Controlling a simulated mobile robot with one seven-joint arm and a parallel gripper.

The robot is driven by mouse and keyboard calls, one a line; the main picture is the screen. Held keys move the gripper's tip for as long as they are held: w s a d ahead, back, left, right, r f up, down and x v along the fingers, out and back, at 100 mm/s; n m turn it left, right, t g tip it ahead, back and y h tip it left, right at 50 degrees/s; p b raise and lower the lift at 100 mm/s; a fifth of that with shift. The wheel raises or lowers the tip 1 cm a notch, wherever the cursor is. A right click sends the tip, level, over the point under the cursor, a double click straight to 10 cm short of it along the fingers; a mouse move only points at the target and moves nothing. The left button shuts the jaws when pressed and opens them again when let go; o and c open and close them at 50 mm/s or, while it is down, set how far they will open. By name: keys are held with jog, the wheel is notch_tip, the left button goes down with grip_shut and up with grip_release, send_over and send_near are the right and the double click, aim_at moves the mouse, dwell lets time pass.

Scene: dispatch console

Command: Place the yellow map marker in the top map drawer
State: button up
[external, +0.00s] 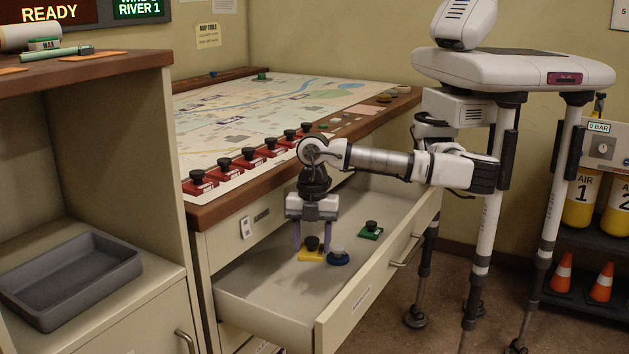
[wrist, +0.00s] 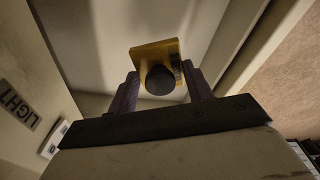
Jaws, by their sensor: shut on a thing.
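The yellow map marker (external: 311,254), a flat yellow block with a black knob, is inside the open top map drawer (external: 378,284), low over or on its floor; I cannot tell which. My gripper (external: 310,240) reaches down into the drawer and is shut on the marker. In the wrist view the yellow map marker (wrist: 155,55) shows between the two fingers of my gripper (wrist: 160,88), its black knob facing the camera. The drawer's pale floor lies behind it.
A blue marker (external: 338,258) is close to the right of the yellow one in the drawer. A green marker (external: 371,231) stands farther back. Several red markers (external: 246,162) line the map table's (external: 290,105) front edge above. A grey tray (external: 75,275) sits on the left cabinet.

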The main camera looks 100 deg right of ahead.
aim_at(312, 291)
notch_tip(312, 291, down, 10)
jog(key=shift+r+b, duration=0.1)
jog(key=shift+b, duration=0.4)
jog(key=shift+f, duration=0.3)
jog(key=o, duration=1)
jog(key=shift+r, duration=0.1)
jog(key=r, duration=0.4)
jog(key=d+r+p, duration=0.1)
jog(key=r, duration=0.7)
jog(key=shift+s+d+r, duration=0.15)
jog(key=shift+s+d, duration=0.05)
jog(key=shift+s, duration=0.05)
jog(key=shift+o, duration=0.2)
